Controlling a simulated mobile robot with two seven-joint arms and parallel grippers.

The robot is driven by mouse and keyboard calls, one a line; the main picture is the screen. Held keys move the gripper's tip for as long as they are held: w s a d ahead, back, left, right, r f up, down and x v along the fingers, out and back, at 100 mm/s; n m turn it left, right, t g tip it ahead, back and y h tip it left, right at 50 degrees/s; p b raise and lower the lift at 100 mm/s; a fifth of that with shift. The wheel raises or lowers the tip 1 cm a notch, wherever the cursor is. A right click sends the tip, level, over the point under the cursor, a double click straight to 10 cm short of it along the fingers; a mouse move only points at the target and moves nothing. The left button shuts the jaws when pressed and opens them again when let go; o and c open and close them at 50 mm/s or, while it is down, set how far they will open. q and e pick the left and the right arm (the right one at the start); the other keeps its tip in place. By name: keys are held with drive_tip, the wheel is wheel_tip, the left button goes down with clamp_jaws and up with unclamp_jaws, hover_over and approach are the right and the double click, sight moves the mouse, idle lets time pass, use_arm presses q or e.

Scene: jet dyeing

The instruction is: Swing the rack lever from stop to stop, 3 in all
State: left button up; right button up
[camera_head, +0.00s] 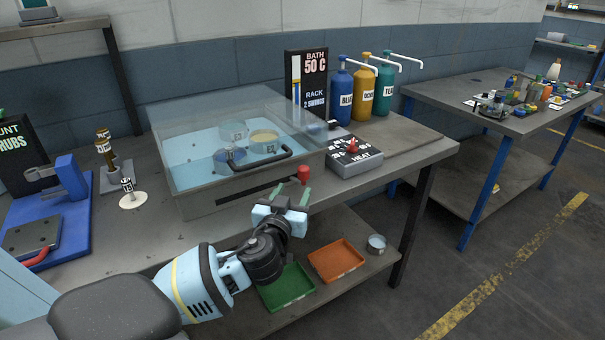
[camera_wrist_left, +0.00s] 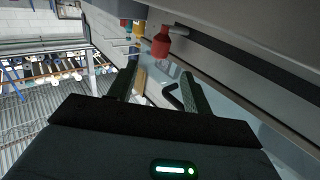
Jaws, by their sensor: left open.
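The rack lever, with a red knob (camera_head: 303,174), sticks out from the front of the glass-covered bath (camera_head: 200,198), near its right end. The knob also shows in the left wrist view (camera_wrist_left: 165,42), just beyond the fingertips. My left gripper (camera_head: 291,193) is open and empty, in front of the bath and a little below the knob, apart from it. Its two fingers also show in the left wrist view (camera_wrist_left: 160,72). The display (camera_head: 308,80) behind the bath reads "BATH 50 C" and "RACK 2 SWINGS". My right gripper is not in view.
A black handle (camera_head: 268,163) curves from the bath's front. The heat control box (camera_head: 354,158) stands right of the lever. Blue, ochre and teal pump bottles (camera_head: 363,92) stand behind it. Green (camera_head: 287,288) and orange (camera_head: 336,260) trays lie on the lower shelf.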

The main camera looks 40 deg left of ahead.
sight(302, 175)
use_arm(q)
drive_tip(key=shift+x, duration=3.9)
drive_tip(key=shift+c, duration=0.3)
clamp_jaws()
